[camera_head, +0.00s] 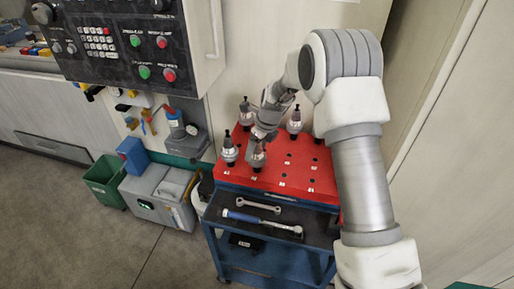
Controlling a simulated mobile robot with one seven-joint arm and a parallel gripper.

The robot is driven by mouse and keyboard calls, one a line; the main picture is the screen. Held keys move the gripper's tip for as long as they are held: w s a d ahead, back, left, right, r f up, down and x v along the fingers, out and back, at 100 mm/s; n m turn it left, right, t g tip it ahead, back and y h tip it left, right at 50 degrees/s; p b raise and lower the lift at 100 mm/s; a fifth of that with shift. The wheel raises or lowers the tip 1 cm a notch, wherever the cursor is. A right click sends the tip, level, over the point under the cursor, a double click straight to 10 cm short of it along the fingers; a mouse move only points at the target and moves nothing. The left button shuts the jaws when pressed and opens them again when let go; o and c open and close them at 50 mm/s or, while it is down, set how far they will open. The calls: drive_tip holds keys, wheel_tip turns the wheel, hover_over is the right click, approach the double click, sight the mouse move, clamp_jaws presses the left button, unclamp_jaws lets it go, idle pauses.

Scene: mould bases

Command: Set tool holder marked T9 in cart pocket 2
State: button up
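The tool cart has a red top (302,174) with rows of dark pockets and small white labels that are too small to read. Several grey tool holders with black tips stand on it: one at the front left (229,151), one at the back left (246,114), and one at the back (294,123). Another holder (257,158) is at the front, directly below my gripper (259,141). My gripper points down at this holder and overlaps its upper part. I cannot tell whether the fingers hold it, or whether it is seated. No T9 mark is legible.
The cart's lower shelf holds a wrench (258,204) and a blue-handled tool (243,217). A machine control panel (122,45) is at the upper left. A grey case (160,195) and green bin (104,181) stand left of the cart. The front right pockets look empty.

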drive_tip(key=shift+s+f, duration=0.15)
drive_tip(key=v, duration=1.7)
drive_tip(key=shift+r+p, duration=0.35)
